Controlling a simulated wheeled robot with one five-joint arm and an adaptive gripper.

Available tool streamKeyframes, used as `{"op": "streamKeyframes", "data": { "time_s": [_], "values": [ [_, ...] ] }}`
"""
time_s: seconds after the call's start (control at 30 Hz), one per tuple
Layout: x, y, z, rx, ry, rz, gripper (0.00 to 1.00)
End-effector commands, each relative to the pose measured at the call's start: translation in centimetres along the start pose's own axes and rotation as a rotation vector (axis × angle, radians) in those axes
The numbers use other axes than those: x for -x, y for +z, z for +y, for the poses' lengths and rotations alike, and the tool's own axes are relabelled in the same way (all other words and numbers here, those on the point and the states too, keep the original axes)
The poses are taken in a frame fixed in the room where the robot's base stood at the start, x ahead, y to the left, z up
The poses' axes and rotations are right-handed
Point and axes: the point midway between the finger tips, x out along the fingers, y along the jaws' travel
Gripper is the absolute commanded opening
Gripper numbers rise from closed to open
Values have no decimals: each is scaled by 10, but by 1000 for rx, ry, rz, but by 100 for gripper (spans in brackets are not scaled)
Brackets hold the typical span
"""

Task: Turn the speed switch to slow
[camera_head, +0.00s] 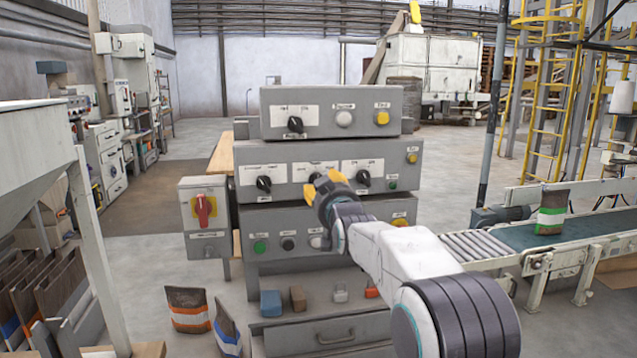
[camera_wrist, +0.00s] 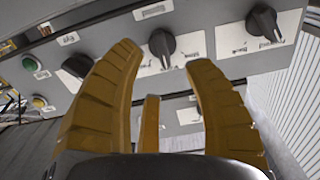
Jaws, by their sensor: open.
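The left knob (camera_head: 264,184) and right knob (camera_head: 363,178) show clearly; the middle one is largely hidden behind my gripper (camera_head: 324,183). In the wrist view, the middle knob (camera_wrist: 162,46) appears between the spread yellow fingertips of my gripper (camera_wrist: 163,57), with other knobs (camera_wrist: 77,66) (camera_wrist: 263,22) to either side. My gripper is open and empty; contact with the knob cannot be told.
Above is a panel with another knob (camera_head: 295,124); below is a row with a green button (camera_head: 260,247). A red-handled switch box (camera_head: 203,208) stands left. A conveyor (camera_head: 590,228) carrying a bag (camera_head: 551,212) runs right.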

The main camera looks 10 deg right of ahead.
Motion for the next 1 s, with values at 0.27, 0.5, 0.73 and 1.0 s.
{"op": "streamKeyframes", "data": {
  "time_s": [0.27,0.5,0.73,1.0],
  "values": [
    [-33,-2,0,0,0,-3,46],
    [-52,0,0,0,-1,-4,46],
    [-60,0,0,0,-1,-3,46],
    [-61,0,0,0,-1,-3,46]
  ]
}}
